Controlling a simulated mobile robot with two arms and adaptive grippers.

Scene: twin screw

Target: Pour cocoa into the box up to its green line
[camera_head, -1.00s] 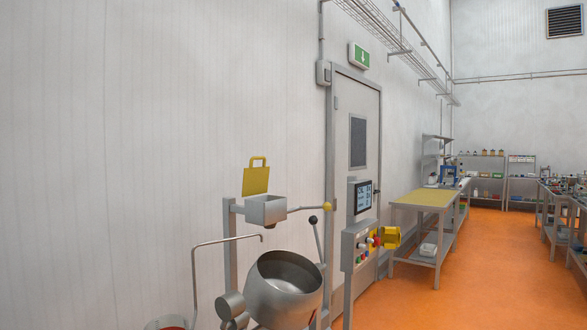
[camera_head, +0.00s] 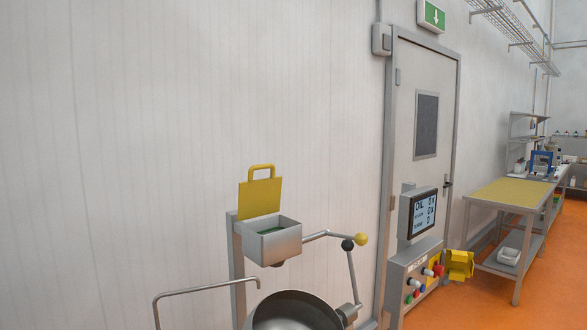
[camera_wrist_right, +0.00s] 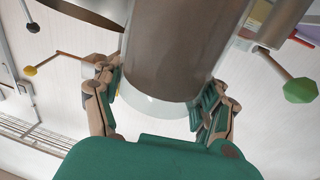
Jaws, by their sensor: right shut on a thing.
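The steel box (camera_head: 274,244) is mounted on a post above the bowl, with its yellow handled lid (camera_head: 260,193) standing open at the back. A patch of green shows inside it; its contents cannot be made out. In the right wrist view my right gripper (camera_wrist_right: 160,98) is shut on a grey metal cylinder (camera_wrist_right: 170,50), with one finger on each side. A pale, rounded end of the cylinder shows between the fingers. Its contents are hidden, and I cannot tell whether it holds cocoa. Neither gripper shows in the head view.
A large steel bowl (camera_head: 295,312) stands below the box. A lever with yellow (camera_head: 361,239) and black knobs is at the box's right. A bent pipe (camera_head: 205,288) is at the left. A screen (camera_head: 422,213) and button panel stand farther right, near a door (camera_head: 425,125).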

